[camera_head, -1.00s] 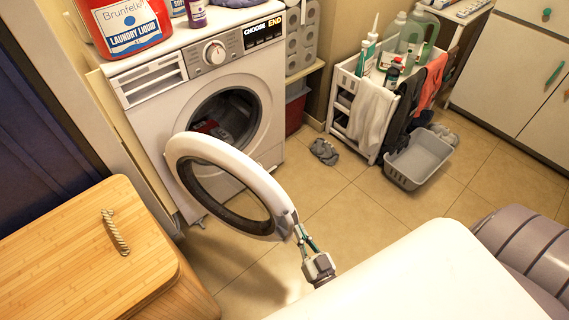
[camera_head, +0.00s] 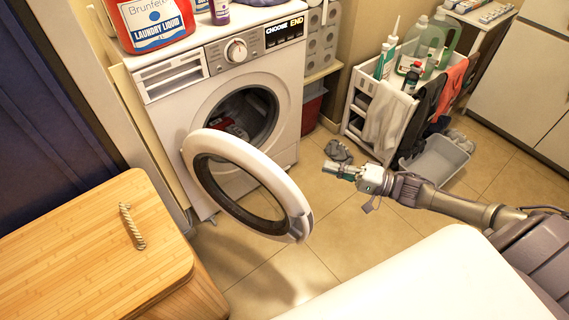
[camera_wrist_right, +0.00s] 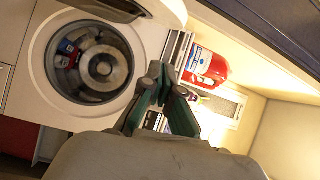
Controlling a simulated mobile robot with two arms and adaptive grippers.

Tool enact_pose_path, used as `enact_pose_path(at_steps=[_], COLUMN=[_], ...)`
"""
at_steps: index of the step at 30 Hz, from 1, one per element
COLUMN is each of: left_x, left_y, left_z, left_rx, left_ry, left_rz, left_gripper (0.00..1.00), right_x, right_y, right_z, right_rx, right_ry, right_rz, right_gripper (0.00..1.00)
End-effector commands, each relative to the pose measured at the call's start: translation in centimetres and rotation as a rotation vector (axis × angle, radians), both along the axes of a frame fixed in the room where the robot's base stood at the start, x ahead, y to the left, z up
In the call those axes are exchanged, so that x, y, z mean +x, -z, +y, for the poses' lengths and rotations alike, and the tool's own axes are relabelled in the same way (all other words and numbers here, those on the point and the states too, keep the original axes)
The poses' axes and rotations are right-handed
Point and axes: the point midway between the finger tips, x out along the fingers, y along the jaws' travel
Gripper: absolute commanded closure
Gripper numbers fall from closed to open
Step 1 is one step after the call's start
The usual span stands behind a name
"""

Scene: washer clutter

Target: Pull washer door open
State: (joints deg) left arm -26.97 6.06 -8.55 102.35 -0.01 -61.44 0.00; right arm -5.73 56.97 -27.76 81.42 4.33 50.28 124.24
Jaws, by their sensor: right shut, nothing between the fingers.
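The white washer (camera_head: 265,75) stands at the back left. Its round door (camera_head: 298,203) is swung wide open toward me, hinged at the left, and the drum opening (camera_head: 240,118) is bare. My right gripper (camera_head: 330,167) is to the right of the door's free edge, apart from it, shut and empty. In the right wrist view, the gripper fingers (camera_wrist_right: 158,80) are in front of the washer's face, with the drum opening (camera_wrist_right: 95,60) to their left. My left gripper is not in view.
A wooden box (camera_head: 90,250) stands at the lower left. A white cart (camera_head: 352,108) with bottles and cloths stands to the right of the washer, with a grey basket (camera_head: 440,160) beside it. A red laundry liquid bottle (camera_head: 150,22) stands on the washer. Floor between door and cart is mostly clear.

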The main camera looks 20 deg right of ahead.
Motion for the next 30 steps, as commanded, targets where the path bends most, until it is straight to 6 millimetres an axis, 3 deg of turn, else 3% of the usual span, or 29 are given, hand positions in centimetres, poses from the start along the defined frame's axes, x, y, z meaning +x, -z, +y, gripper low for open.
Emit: enact_pose_path(at_steps=[3, 8, 12, 22, 30], left_x=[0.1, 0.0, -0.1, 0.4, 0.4], left_y=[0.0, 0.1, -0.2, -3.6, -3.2], left_z=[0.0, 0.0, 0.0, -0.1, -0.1], left_rx=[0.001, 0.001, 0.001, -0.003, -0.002], left_ry=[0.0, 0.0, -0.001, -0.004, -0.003], left_rz=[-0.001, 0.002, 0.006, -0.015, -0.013], left_gripper=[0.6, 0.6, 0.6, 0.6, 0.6], right_x=[0.0, 0.6, 2.1, 6.8, 4.8], right_y=[-0.7, -0.9, -0.9, -0.9, -0.9], right_z=[-0.8, -0.4, 1.3, 6.5, 9.3], right_rx=[0.031, 0.05, 0.052, 0.05, 0.05], right_ry=[-0.035, -0.043, -0.043, -0.041, -0.041], right_rz=[0.086, 0.116, 0.112, 0.112, 0.116], right_gripper=[1.0, 1.0, 1.0, 1.0, 1.0])
